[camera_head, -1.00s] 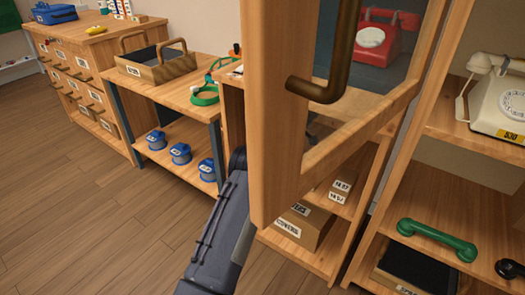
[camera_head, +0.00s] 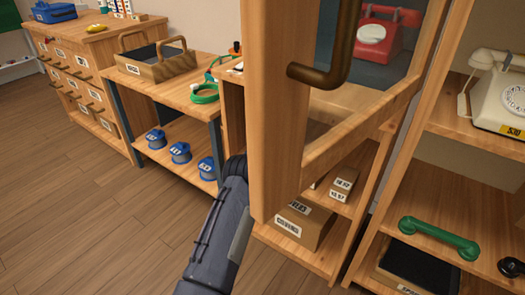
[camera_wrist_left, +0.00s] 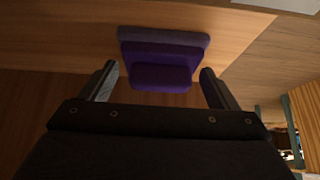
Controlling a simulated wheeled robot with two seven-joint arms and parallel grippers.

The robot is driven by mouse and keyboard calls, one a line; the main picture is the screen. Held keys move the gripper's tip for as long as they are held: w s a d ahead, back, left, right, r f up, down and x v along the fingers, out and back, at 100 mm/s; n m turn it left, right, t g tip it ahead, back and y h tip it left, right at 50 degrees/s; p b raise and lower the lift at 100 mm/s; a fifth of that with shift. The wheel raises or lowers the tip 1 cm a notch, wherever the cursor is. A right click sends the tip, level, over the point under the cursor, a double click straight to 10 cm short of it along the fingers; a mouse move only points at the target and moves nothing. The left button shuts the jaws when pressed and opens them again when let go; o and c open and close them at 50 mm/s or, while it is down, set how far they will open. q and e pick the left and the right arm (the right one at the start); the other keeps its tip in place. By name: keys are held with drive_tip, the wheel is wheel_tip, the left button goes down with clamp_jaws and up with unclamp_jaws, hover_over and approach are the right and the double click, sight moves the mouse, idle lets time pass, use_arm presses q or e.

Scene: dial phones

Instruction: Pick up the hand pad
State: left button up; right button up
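A purple pad-like block (camera_wrist_left: 160,72), with a flatter, greyer purple top part, shows in the left wrist view on or against a wooden surface; I take it to be the hand pad. My left gripper (camera_wrist_left: 158,69) is open, with one finger on each side of the block's lower part. Gaps show between the fingers and the block, and I cannot tell the depth between them. In the head view my arm (camera_head: 215,235) reaches up behind the open cabinet door, which hides its gripper. The pad does not show there. My right gripper is not in view.
The open wooden cabinet door (camera_head: 272,110) with its brown handle (camera_head: 325,75) stands close in front. Behind are a red phone (camera_head: 378,35), a cream phone (camera_head: 500,98), a green handset (camera_head: 438,238) and a cardboard box (camera_head: 298,224). The floor at left is clear.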

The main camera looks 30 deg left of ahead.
use_arm(q)
drive_tip(key=c, duration=0.6)
wheel_tip(320, 180, up, 4)
drive_tip(key=p, duration=0.3)
drive_tip(key=shift+c, duration=0.2)
drive_tip(key=shift+s+f+b, duration=0.15)
drive_tip(key=shift+f+b, duration=0.1)
drive_tip(key=shift+b, duration=0.2)
drive_tip(key=shift+s+d+b, duration=0.1)
drive_tip(key=shift+s+b, duration=0.45)
drive_tip(key=shift+s, duration=0.1)
drive_tip(key=s+d+p, duration=0.1)
drive_tip(key=s+d, duration=0.1)
drive_tip(key=s, duration=1.4)
drive_tip(key=shift+s, duration=0.15)
